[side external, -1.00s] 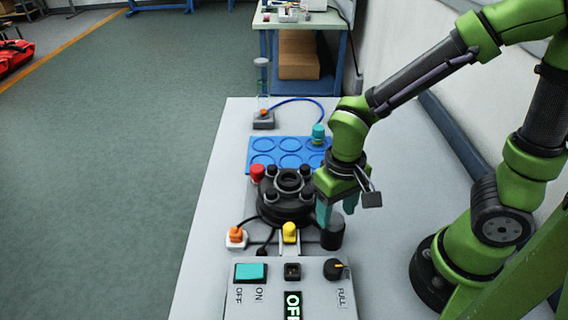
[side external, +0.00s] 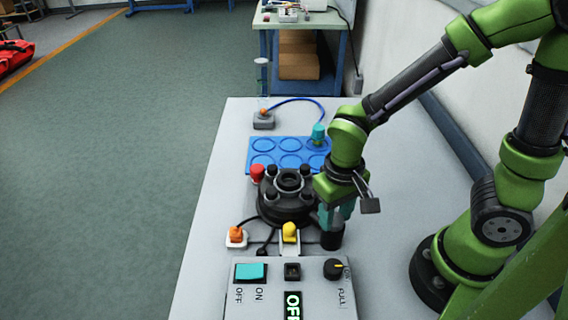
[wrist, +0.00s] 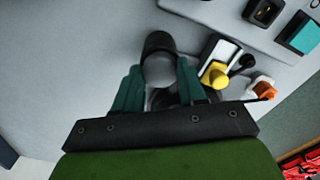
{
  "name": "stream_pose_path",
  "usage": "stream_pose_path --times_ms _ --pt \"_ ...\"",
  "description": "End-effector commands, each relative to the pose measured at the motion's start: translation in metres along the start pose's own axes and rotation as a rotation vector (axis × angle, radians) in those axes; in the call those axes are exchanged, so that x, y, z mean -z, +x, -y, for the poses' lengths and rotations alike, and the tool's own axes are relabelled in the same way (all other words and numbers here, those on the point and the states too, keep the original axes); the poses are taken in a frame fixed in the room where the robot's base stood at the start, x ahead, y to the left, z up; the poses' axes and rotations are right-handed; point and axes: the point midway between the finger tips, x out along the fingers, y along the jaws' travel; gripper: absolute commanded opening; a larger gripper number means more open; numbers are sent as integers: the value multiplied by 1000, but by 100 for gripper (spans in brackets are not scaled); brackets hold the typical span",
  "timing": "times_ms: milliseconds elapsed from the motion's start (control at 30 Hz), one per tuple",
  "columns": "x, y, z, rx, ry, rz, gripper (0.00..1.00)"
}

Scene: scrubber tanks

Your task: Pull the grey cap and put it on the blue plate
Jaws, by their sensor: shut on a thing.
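The grey cap (wrist: 159,69) shows in the wrist view as a round grey top on a dark cylinder (wrist: 157,43), between my fingers. My gripper (wrist: 159,80) is shut on it from above. In the side view my gripper (side external: 336,215) is over the dark cylinder (side external: 332,238), right of the black tank; its fingers hide the cap there. The blue plate (side external: 250,166) lies behind the tank, with round recesses. A teal piece (side external: 318,133) stands at its back right; most other recesses look empty.
The black tank (side external: 287,207) with upright knobs stands between my gripper and the plate. A red knob (side external: 257,173), a yellow knob (side external: 289,231) and an orange plug (side external: 236,234) are close by. A grey control box (side external: 272,297) is in front.

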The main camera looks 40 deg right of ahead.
Motion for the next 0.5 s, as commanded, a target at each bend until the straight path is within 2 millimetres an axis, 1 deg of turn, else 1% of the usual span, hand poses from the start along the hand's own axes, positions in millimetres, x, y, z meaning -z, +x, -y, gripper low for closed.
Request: stream_pose_path --times_ms 500 --pt "0 -8 0 1 -1 -2 4"
